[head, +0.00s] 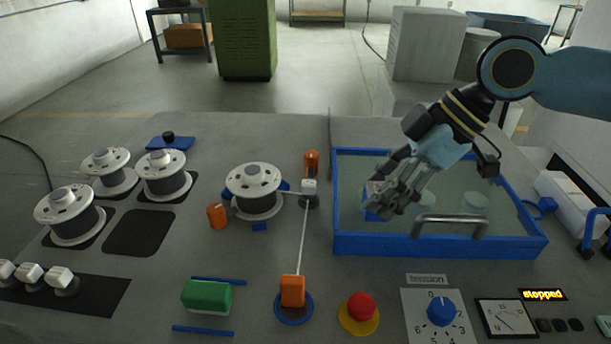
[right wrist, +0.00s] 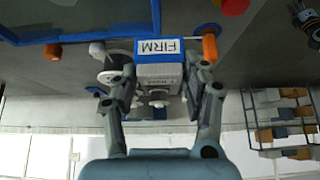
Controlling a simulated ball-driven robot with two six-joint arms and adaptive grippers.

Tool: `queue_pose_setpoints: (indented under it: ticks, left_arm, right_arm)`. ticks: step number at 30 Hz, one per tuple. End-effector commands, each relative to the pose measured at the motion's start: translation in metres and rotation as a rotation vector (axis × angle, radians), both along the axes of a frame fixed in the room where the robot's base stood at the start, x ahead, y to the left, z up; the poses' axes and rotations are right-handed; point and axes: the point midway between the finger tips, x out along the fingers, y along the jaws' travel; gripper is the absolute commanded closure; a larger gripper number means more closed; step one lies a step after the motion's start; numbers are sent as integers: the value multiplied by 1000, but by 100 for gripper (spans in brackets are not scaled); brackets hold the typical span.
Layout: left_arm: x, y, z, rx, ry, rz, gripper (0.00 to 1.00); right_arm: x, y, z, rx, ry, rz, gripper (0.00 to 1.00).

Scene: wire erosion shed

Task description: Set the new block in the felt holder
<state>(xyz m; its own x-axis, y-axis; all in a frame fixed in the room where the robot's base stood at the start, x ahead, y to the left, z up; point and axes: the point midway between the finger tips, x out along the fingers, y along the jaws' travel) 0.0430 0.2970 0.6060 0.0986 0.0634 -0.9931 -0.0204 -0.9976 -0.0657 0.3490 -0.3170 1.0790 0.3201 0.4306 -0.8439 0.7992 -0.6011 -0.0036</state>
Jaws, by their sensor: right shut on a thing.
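My right gripper (head: 384,198) is over the left part of the blue-rimmed tank, its fingers pointing down and left. It is shut on a block with a blue face, which shows partly behind the fingers (head: 371,207). In the right wrist view the block (right wrist: 158,52) sits between both fingers, grey with a blue end and a white label reading FIRM. A small white piece on a dark post (head: 309,187) stands left of the tank, where the wire bends; I cannot tell whether this is the felt holder. My left gripper is out of view.
The blue-rimmed tank (head: 440,246) has a grey handle (head: 450,220) in front. A taut wire runs to an orange guide (head: 292,291). A green block (head: 206,297), red button (head: 361,306) and wire spool (head: 254,186) stand nearby. Several white-topped pieces sit at far left.

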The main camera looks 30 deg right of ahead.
Motion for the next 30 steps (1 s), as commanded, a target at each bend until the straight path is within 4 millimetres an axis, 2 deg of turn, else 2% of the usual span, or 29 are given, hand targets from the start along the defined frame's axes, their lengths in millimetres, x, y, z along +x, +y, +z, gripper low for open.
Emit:
queue_pose_setpoints:
  ticks: [5,13,21,27,30]
  left_arm:
    - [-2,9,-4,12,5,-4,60]
    - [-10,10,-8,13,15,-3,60]
    - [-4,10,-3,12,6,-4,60]
    - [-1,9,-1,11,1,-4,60]
    - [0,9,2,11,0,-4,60]
  right_arm:
    - [7,9,-10,10,-6,-6,86]
    - [32,43,-32,13,-4,-5,86]
    - [60,80,-60,9,0,-4,86]
    - [69,91,-72,3,1,-1,86]
    - [68,91,-86,3,4,-2,86]
